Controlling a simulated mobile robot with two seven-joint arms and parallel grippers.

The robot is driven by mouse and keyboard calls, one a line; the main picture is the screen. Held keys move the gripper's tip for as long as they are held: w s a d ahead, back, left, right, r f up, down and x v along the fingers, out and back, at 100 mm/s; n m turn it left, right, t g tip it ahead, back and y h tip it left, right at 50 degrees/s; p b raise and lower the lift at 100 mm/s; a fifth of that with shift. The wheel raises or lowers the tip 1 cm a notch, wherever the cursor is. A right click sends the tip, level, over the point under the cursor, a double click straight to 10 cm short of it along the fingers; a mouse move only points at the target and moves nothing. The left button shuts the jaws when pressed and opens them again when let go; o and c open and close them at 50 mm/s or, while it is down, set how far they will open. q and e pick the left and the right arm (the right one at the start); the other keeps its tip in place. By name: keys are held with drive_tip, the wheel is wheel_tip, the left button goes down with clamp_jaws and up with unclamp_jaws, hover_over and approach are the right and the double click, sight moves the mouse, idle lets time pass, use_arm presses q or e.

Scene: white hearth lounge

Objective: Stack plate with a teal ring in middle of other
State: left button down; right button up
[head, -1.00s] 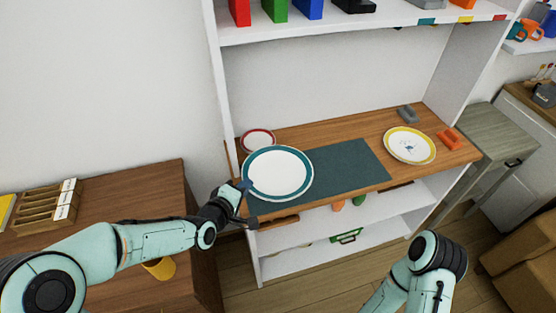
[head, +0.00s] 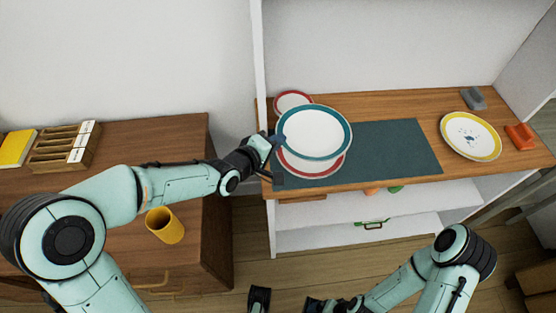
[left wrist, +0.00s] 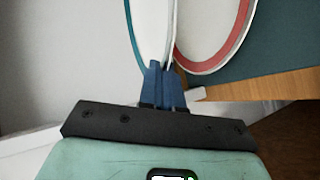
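The plate with a teal ring (head: 314,132) is held at its left edge by my left gripper (head: 277,145), over a plate with a red ring (head: 318,172). The red-ringed plate lies on the left part of the dark teal mat, mostly covered. In the left wrist view, the blue fingers (left wrist: 165,85) are closed on the teal-ringed plate's (left wrist: 148,35) edge, with the red-ringed plate (left wrist: 205,30) beside it. Whether the two plates touch cannot be told. My right gripper (head: 320,304) is at the bottom edge, partly cut off, away from the plates.
A small red-ringed plate (head: 292,99) sits behind at the left. A yellow-ringed plate (head: 470,135), a grey object (head: 473,98) and an orange object (head: 520,136) are at the right. The mat's (head: 405,147) right part is clear.

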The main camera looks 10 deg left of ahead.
sight(277, 165)
use_arm(q)
wheel_tip(277, 165, down, 7)
drive_tip(key=shift+f+b, duration=0.1)
drive_tip(key=shift+b, duration=0.5)
drive_tip(key=c, duration=1.3)
unclamp_jaws()
drive_tip(key=shift+s+f, duration=0.1)
drive_tip(key=shift+f, duration=0.1)
drive_tip(key=shift+c, duration=0.2)
